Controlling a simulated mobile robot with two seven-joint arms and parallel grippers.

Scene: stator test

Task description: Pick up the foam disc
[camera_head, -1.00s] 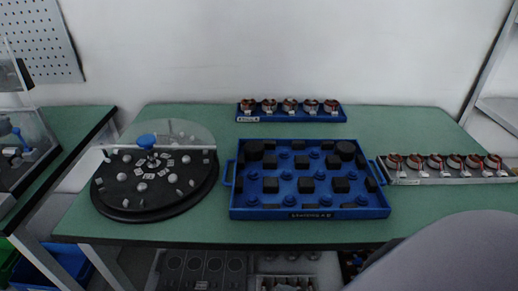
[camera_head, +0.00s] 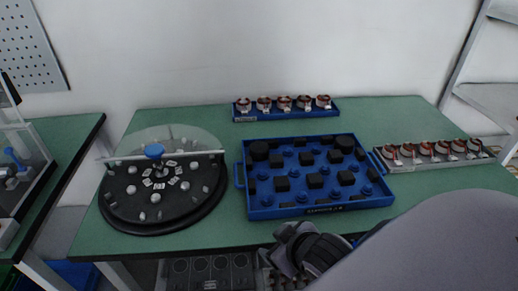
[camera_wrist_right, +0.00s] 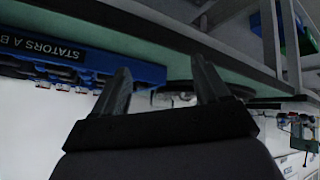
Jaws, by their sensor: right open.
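My right gripper (camera_head: 278,250) is at the table's front edge, below and in front of the tray, apart from both discs. In the right wrist view its two fingers (camera_wrist_right: 162,78) are apart with nothing between them. That view shows the labelled side of the tray (camera_wrist_right: 50,52), and no disc is clear there. My left gripper is not in view.
The tray also holds several black blocks and blue pegs. A round black fixture (camera_head: 150,218) with a clear cover stands left of it. A blue rack of copper stators (camera_head: 288,114) is behind, and a grey rack (camera_head: 440,160) is at the right. Green table (camera_head: 210,128) shows between them.

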